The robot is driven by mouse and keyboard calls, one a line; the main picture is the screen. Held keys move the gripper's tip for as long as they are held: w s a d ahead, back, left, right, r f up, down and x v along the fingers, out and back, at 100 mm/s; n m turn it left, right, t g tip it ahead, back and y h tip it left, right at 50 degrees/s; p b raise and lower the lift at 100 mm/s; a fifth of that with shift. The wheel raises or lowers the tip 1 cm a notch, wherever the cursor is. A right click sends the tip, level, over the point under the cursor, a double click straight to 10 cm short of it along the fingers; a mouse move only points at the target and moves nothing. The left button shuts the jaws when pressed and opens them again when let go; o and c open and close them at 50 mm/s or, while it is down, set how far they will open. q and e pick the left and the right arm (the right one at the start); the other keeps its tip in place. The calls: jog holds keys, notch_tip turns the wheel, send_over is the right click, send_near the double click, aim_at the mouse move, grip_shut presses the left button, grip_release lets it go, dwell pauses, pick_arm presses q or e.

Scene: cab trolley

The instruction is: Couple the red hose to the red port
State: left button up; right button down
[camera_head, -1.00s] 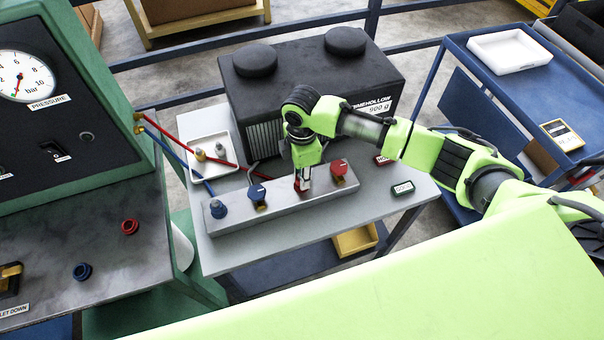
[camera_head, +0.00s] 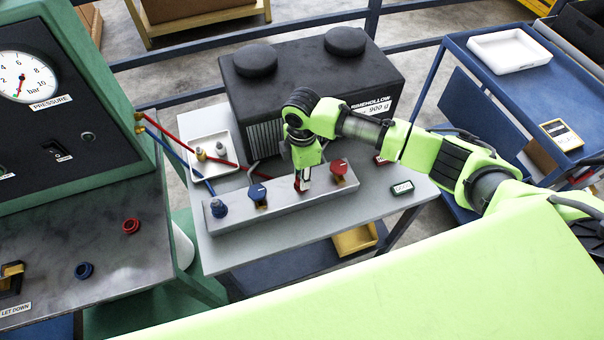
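The red hose (camera_head: 177,137) runs from the green panel at the left, across the tray on the grey table, toward the block; its far end is hidden near my gripper. My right gripper (camera_head: 303,184) points down over the long grey block (camera_head: 285,206), between the blue knob (camera_head: 257,192) and the red knob (camera_head: 338,167). A red part (camera_head: 297,184) shows at its fingertips. The fingers mostly hide the red port area, so I cannot tell whether a hose end is held or seated. My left gripper is out of view.
The blue hose (camera_head: 180,157) reaches toward the blue port (camera_head: 218,208) at the block's left end. A white tray (camera_head: 229,140) holds small fittings. A black ribbed machine (camera_head: 300,85) stands behind. Red (camera_head: 130,226) and blue (camera_head: 83,270) caps lie on the left bench.

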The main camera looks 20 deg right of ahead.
jog(key=shift+f, duration=0.3)
jog(key=c, duration=1.6)
grip_release()
jog(key=shift+c, duration=0.2)
notch_tip(320, 180, up, 12)
jog(key=o, duration=1.2)
jog(key=shift+c, duration=0.2)
